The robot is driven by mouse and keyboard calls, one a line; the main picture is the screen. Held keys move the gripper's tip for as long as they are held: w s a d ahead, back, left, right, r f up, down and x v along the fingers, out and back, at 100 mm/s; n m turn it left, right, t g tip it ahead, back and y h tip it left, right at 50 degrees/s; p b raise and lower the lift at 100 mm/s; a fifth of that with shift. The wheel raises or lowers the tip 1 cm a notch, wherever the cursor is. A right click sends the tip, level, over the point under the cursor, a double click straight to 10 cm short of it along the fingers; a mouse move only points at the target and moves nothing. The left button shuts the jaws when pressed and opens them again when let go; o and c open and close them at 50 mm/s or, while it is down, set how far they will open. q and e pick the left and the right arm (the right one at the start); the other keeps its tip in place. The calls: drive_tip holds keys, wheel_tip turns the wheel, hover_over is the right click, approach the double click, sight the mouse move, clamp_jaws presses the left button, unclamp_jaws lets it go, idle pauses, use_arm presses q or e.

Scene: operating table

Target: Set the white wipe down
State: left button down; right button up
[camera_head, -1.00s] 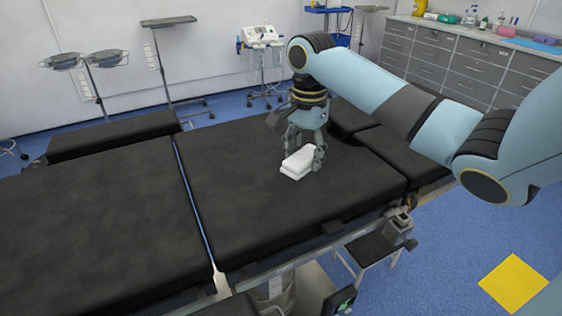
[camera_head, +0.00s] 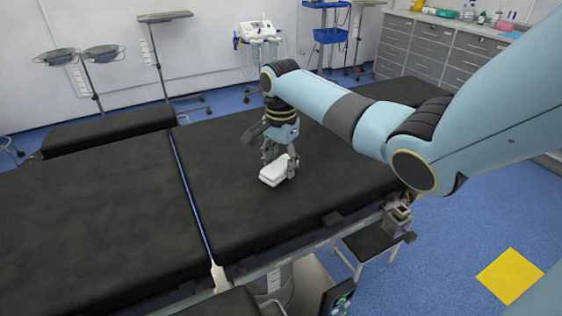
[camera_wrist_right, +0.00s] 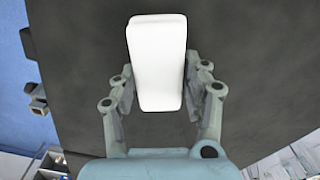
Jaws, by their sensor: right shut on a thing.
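The white wipe (camera_head: 274,172) is a small white folded block over the black operating table (camera_head: 330,170), right of the table's long seam. My right gripper (camera_head: 279,160) points down and is shut on the wipe. In the right wrist view the wipe (camera_wrist_right: 157,62) sits between the two fingers of the gripper (camera_wrist_right: 160,95), with the black table surface behind it. I cannot tell whether the wipe's underside touches the table. My left gripper is in neither view.
The table's black pads around the wipe are bare. A seam (camera_head: 190,195) divides them to the left. Grey drawers (camera_head: 450,55) and a wheeled medical device (camera_head: 260,32) stand behind.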

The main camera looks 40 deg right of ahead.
sight(281, 163)
drive_tip(key=o, duration=0.9)
drive_tip(key=shift+f, duration=0.1)
drive_tip(key=shift+o, duration=0.2)
wheel_tip(281, 163, up, 12)
